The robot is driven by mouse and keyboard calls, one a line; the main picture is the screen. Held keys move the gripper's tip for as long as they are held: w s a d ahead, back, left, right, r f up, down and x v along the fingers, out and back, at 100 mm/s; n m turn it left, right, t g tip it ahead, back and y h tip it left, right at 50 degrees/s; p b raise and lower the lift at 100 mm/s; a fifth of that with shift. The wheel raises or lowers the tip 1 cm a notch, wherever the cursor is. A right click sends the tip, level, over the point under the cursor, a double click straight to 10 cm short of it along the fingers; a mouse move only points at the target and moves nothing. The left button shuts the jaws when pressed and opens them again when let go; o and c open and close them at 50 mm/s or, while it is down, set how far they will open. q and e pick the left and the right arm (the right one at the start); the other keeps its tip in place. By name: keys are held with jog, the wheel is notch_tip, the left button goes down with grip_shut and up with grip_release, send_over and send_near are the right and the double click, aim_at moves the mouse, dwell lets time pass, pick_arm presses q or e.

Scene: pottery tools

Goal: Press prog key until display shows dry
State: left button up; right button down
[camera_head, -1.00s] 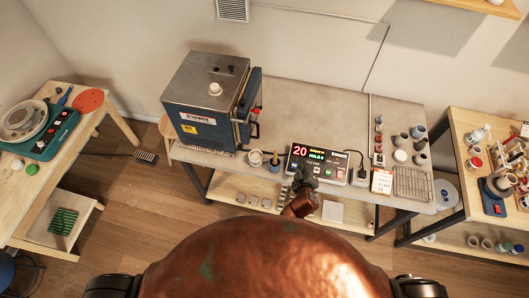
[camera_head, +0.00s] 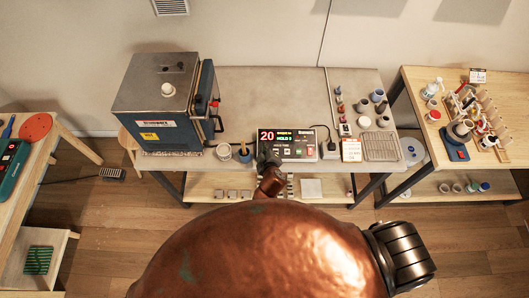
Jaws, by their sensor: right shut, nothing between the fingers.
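The controller (camera_head: 300,152) stands on the grey workbench, right of the kiln (camera_head: 165,100). Its display (camera_head: 276,137) shows a red "20" beside small yellow and green text; the green line appears to read "HOLD 0", and the rest is too small to read surely. A row of keys lies on the panel below the display; their labels are not legible. My right gripper (camera_head: 266,158) is shut and empty at the controller's left front edge and hides that part of the panel. I cannot tell whether it touches a key. My left gripper is out of view.
A cup (camera_head: 223,152) and a tool pot (camera_head: 244,154) stand left of the controller. A plug and cable, a white card (camera_head: 351,150), a wire rack (camera_head: 381,146) and several small pots are to the right. A lower shelf (camera_head: 205,183) runs under the bench.

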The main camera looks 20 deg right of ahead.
jog(key=f+b, duration=0.2)
jog(key=w+f+b, duration=0.1)
jog(key=f+b, duration=0.3)
jog(key=shift+w+d+f, duration=0.25)
jog(key=shift+w+f, duration=0.05)
jog(key=shift+f, duration=0.1)
jog(key=shift+w+f, duration=0.1)
jog(key=shift+f, duration=0.15)
jog(key=shift+f, duration=0.1)
dwell(0.7)
jog(key=shift+w+f+b, duration=0.1)
jog(key=shift+f+b, duration=0.2)
jog(key=shift+b, duration=0.1)
jog(key=shift+f+b, duration=0.35)
jog(key=shift+f, duration=0.05)
dwell(0.6)
jog(key=shift+r, duration=0.1)
jog(key=shift+r+p, duration=0.7)
jog(key=shift+p, duration=0.1)
